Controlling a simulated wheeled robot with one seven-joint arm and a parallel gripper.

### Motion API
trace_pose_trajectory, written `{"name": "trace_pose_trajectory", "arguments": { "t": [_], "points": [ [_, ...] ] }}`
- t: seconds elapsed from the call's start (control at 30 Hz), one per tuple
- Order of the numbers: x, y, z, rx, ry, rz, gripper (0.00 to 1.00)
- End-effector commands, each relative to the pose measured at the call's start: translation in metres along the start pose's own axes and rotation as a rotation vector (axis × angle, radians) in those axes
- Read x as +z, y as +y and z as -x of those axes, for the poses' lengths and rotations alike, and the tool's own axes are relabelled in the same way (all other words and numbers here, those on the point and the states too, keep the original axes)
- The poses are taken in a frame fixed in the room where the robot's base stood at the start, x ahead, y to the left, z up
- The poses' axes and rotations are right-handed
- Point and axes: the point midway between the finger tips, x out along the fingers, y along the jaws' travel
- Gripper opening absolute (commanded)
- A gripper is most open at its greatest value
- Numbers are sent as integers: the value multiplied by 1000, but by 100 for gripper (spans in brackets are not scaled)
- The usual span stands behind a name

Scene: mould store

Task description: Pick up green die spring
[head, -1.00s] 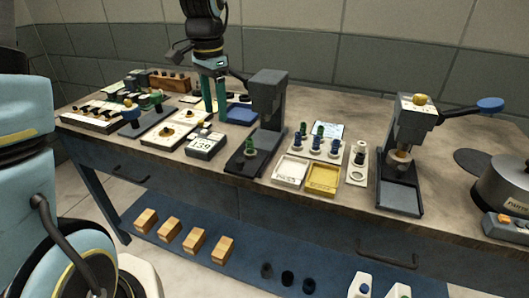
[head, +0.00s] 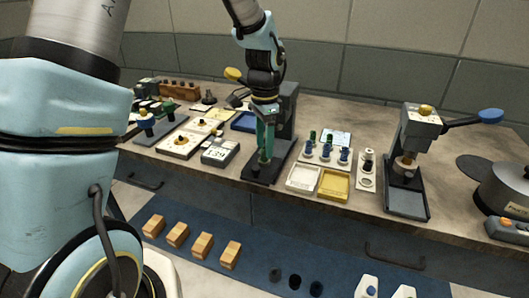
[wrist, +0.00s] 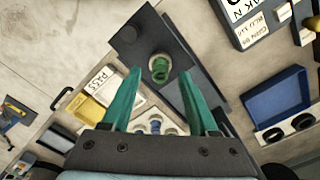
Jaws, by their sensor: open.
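The green die spring (wrist: 159,70) stands in a round seat on the dark base of a press, seen from above in the wrist view. My gripper (wrist: 157,68) is open, and its teal fingers point at the press base with the spring between their tips in the picture. I cannot tell how much height is left between tips and spring. In the head view my gripper (head: 265,160) is low over the press base (head: 262,177), and the fingers hide the spring there.
The grey press column (head: 288,105) stands close behind my gripper. A white tray (head: 303,178), a yellow tray (head: 334,185) and a rack (head: 325,158) of green and blue springs lie right. A numbered display box (head: 220,152) stands left. A second press (head: 415,130) is farther right.

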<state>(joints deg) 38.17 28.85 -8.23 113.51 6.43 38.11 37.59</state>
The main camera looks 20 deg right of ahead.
Motion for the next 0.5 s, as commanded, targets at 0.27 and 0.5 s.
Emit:
{"name": "trace_pose_trajectory", "arguments": {
  "t": [0.27,0.5],
  "points": [
    [1,0,-23,-1,0,2,60],
    [0,0,-23,-1,1,2,52]
  ]
}}
